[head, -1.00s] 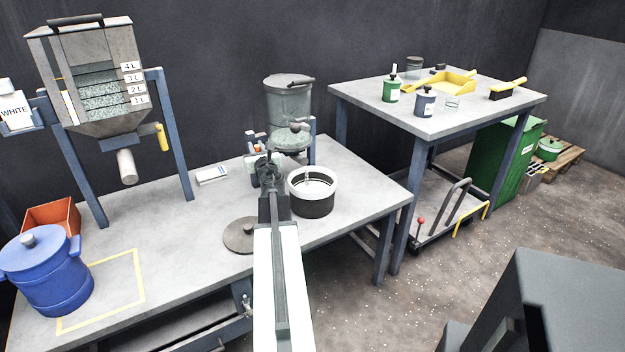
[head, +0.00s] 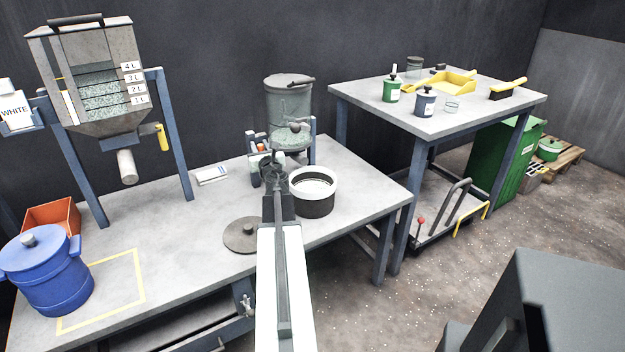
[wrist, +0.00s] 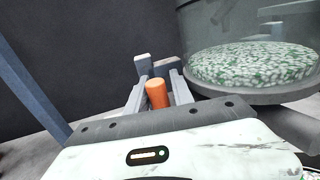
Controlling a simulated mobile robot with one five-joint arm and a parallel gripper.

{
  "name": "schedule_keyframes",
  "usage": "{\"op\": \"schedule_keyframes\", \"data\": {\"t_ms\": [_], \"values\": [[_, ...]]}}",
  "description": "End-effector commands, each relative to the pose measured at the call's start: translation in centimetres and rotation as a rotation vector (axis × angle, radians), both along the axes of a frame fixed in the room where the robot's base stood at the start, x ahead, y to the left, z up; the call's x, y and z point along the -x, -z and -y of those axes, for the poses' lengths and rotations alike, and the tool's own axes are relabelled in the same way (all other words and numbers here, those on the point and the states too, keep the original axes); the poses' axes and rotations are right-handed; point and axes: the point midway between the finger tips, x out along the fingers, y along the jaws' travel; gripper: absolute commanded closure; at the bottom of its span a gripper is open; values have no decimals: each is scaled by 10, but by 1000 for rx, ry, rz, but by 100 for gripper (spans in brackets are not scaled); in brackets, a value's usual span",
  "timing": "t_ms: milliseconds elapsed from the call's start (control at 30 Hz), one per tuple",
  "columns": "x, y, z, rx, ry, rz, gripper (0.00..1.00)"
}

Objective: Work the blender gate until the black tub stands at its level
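The black tub (head: 315,207) with a white rim stands upright on the bench, in front of the blender. Its inside looks pale; its content and level mark are too small to read. The blender (head: 289,100) is a grey cylinder holding green-and-white granules, which show large in the wrist view (wrist: 255,62). My gripper (head: 272,166) is just left of the tub and in front of the blender. In the wrist view its fingers (wrist: 157,78) stand either side of an orange handle (wrist: 157,93); whether they press on it is unclear. The gate itself is hidden.
A round grey lid (head: 243,236) lies left of my arm. A hopper with level labels (head: 95,85) and a blue pot (head: 45,275) are further left. A second table (head: 400,118) with small jars stands right. The middle-left bench is mostly clear.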

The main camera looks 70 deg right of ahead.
Motion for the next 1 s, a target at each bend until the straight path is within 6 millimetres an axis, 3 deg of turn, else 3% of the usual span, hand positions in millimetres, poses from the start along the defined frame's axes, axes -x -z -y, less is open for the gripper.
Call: {"op": "schedule_keyframes", "data": {"t_ms": [533,1000], "values": [[39,0,-43,0,1,0,72],[40,0,-44,0,0,0,72]]}}
